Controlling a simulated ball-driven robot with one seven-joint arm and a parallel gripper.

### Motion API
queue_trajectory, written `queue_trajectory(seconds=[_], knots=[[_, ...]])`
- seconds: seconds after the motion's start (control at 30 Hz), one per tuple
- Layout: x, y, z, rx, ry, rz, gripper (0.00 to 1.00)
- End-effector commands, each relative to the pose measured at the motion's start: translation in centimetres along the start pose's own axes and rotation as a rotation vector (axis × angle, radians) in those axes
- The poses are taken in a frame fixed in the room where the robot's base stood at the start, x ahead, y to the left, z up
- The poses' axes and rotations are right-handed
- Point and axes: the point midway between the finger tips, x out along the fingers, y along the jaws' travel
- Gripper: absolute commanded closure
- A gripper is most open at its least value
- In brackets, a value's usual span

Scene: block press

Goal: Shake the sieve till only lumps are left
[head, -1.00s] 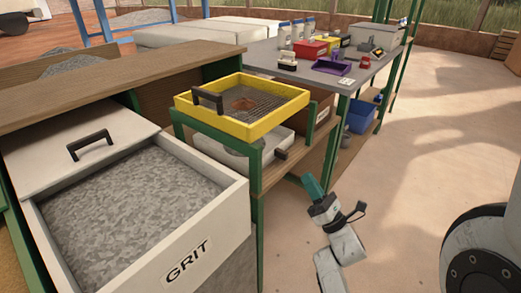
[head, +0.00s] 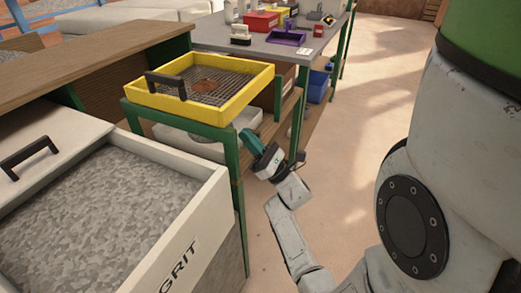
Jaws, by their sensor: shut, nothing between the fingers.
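The sieve (head: 232,107) is a shallow yellow square frame with a grey mesh floor. It rests on a green stand (head: 185,129), and a small reddish-brown patch (head: 205,87) shows on the mesh. I cannot tell whether this patch is lumps or something seen through the mesh. Its black handle (head: 165,82) stands on the near left side, clear of my gripper. My gripper (head: 247,136), with teal fingers, is shut and empty, just below and right of the sieve's near right corner. A pale pan (head: 205,148) sits under the sieve, partly hidden by the stand.
A white bin of grit (head: 85,225), with a black-handled lid (head: 55,145), fills the near left. A wooden counter (head: 90,65) runs behind it. A grey table (head: 225,36) with small trays stands beyond. The floor (head: 345,120) at right is open.

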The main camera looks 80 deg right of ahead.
Motion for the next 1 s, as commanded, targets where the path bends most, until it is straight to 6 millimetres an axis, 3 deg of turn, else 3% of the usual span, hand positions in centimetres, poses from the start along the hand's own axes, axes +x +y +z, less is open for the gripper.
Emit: queue_trajectory(seconds=[0.03, 0.23, 0.8, 1.0], knots=[[1.1, 0.0, 0.2, -0.001, -0.001, 0.001, 1.0], [3.0, 0.0, 2.1, -0.002, -0.002, -0.001, 1.0], [3.8, 0.0, 2.9, 0.003, 0.0, -0.003, 1.0], [5.8, 0.5, 4.8, 0.072, -0.002, -0.068, 1.0]])
